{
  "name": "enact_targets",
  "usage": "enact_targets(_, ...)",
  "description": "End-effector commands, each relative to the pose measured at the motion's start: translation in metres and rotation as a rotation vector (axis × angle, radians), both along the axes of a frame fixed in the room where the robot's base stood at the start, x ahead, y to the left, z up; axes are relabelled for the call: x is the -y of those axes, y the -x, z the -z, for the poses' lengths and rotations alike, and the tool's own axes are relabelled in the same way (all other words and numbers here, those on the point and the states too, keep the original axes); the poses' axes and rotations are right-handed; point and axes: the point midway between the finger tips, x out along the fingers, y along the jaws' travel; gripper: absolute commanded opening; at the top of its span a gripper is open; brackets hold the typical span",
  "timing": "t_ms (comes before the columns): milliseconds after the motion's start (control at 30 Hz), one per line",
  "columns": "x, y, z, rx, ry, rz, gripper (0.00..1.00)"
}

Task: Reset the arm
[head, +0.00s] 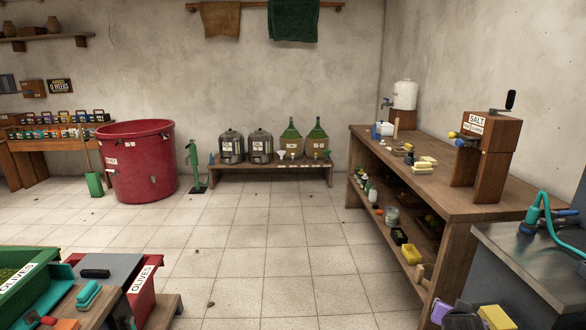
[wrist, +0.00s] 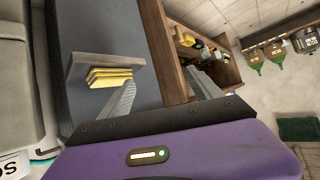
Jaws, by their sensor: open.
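My gripper (wrist: 165,82) is open in the wrist view, with its two grey fingers wide apart and nothing seen between them. Its purple body fills the bottom of that view. A ridged yellow piece (wrist: 110,77) shows at the left finger; I cannot tell whether it is a finger pad or a separate thing. In the head view my gripper (head: 463,318) is cut off by the bottom edge, low at the right, beside the grey counter. A yellow part shows there too.
The grey counter (head: 525,262) with a teal hose stands at the right. Behind it is a wooden bench (head: 460,205) with a salt dispenser (head: 485,150). Olive crates (head: 140,290) stand at the lower left. A red tub (head: 140,170) is at the back left. The middle floor is clear.

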Motion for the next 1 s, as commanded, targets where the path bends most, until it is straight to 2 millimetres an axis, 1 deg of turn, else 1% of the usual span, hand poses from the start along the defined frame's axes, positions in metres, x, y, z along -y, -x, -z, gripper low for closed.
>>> enact_targets(33,-0.009,0.013,0.004,0.029,0.032,-0.043,0.74)
enact_targets(167,-0.034,0.043,0.005,0.114,0.113,-0.154,0.74)
enact_targets(200,-0.042,0.055,0.005,0.138,0.132,-0.183,0.74)
enact_targets(267,-0.054,0.073,0.002,0.174,0.165,-0.227,0.74)
enact_targets(467,-0.097,0.142,-0.011,0.285,0.251,-0.351,0.74)
enact_targets(500,-0.105,0.157,-0.015,0.305,0.266,-0.372,0.74)
enact_targets(567,-0.118,0.180,-0.022,0.336,0.283,-0.402,0.74)
enact_targets(600,-0.126,0.196,-0.027,0.353,0.294,-0.420,0.74)
enact_targets(767,-0.155,0.260,-0.052,0.420,0.322,-0.482,0.74)
enact_targets(800,-0.162,0.276,-0.059,0.436,0.328,-0.495,0.74)
enact_targets(967,-0.185,0.338,-0.090,0.482,0.331,-0.533,0.74)
enact_targets(1000,-0.190,0.353,-0.098,0.489,0.328,-0.541,0.74)
